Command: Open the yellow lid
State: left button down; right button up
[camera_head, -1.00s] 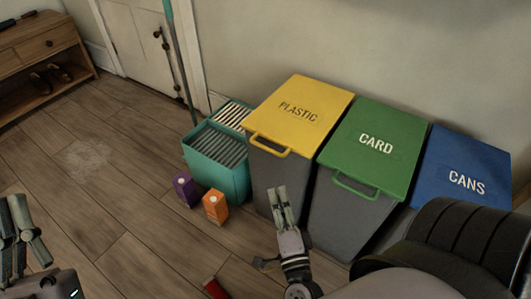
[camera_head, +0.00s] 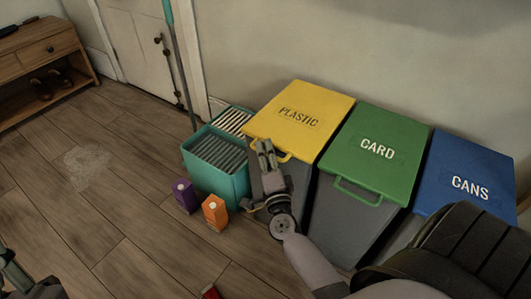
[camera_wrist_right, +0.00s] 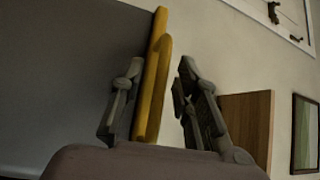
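The yellow lid (camera_head: 312,100), marked PLASTIC, lies closed on a grey bin. Its looped front handle (camera_head: 285,157) is partly hidden behind my right gripper (camera_head: 264,148). The right gripper is raised at that handle. In the right wrist view the yellow handle (camera_wrist_right: 153,90) stands between the two fingers of my right gripper (camera_wrist_right: 158,92). The fingers are apart, with a clear gap on the right side; whether the left finger touches is unclear. My left gripper (camera_head: 14,274) shows only in part at the lower left corner, away from the bins.
A green CARD lid (camera_head: 382,155) and a blue CANS lid (camera_head: 468,172) stand to the right. A teal crate (camera_head: 222,178), a purple carton (camera_head: 184,197) and an orange carton (camera_head: 215,212) stand to the left. The wooden floor (camera_head: 110,200) further left is clear.

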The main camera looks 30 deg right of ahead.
grip_shut()
dwell(0.4)
dwell(0.5)
